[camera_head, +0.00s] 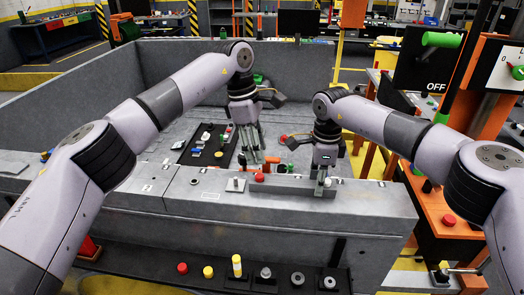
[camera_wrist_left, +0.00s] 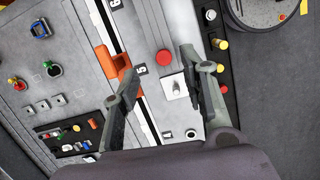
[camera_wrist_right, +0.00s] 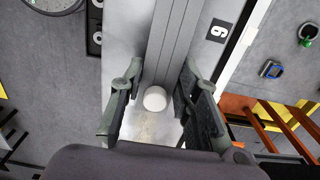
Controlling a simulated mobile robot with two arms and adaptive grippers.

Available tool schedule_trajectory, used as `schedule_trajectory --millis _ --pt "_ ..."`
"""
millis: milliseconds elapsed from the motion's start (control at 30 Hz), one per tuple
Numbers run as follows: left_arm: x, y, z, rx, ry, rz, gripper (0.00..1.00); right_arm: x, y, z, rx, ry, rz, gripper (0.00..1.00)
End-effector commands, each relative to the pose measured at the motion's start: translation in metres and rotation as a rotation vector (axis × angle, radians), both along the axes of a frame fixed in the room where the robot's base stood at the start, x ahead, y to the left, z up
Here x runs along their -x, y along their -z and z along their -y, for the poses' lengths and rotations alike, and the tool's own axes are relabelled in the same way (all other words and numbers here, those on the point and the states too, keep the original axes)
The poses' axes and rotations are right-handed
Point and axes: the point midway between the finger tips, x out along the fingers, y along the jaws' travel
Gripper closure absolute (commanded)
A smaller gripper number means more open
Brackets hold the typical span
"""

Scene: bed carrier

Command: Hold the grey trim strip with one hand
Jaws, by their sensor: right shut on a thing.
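The grey trim strip (camera_head: 292,189) lies lengthwise along the grey ledge of the bed's near wall in the head view. In the right wrist view the strip (camera_wrist_right: 178,45) runs from the top edge down between the fingers, with a white round knob (camera_wrist_right: 154,98) at its near end. My right gripper (camera_head: 322,190) is shut on the strip near its right end. I cannot tell whether the strip is clear of the ledge. My left gripper (camera_head: 258,160) is open and empty above the bed, left of the strip. Its spread fingers (camera_wrist_left: 160,85) show in the left wrist view.
A black tray of small parts (camera_head: 208,145) lies in the bed. Several knobs line the dark front shelf (camera_head: 220,283). An orange stand (camera_head: 445,212) is at the right.

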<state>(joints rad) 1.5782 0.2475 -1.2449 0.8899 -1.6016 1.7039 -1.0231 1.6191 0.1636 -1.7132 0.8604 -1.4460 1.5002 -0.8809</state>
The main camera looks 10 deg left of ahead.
Motion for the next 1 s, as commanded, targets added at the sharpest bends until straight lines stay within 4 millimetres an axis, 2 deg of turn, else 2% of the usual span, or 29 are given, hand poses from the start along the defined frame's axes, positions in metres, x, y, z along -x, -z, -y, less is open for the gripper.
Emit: schedule_trajectory --millis 200,800,1000 --pt "0.001 0.009 -0.001 0.041 -0.102 -0.023 0.60 0.000 0.000 0.000 0.000 0.000 0.000 1.00" --pt "0.001 0.062 -0.001 0.039 -0.102 -0.024 0.60 0.000 0.000 0.000 0.000 0.000 0.000 1.00" --pt "0.001 0.072 -0.001 0.039 -0.102 -0.022 0.60 0.000 0.000 0.000 0.000 0.000 0.000 1.00"
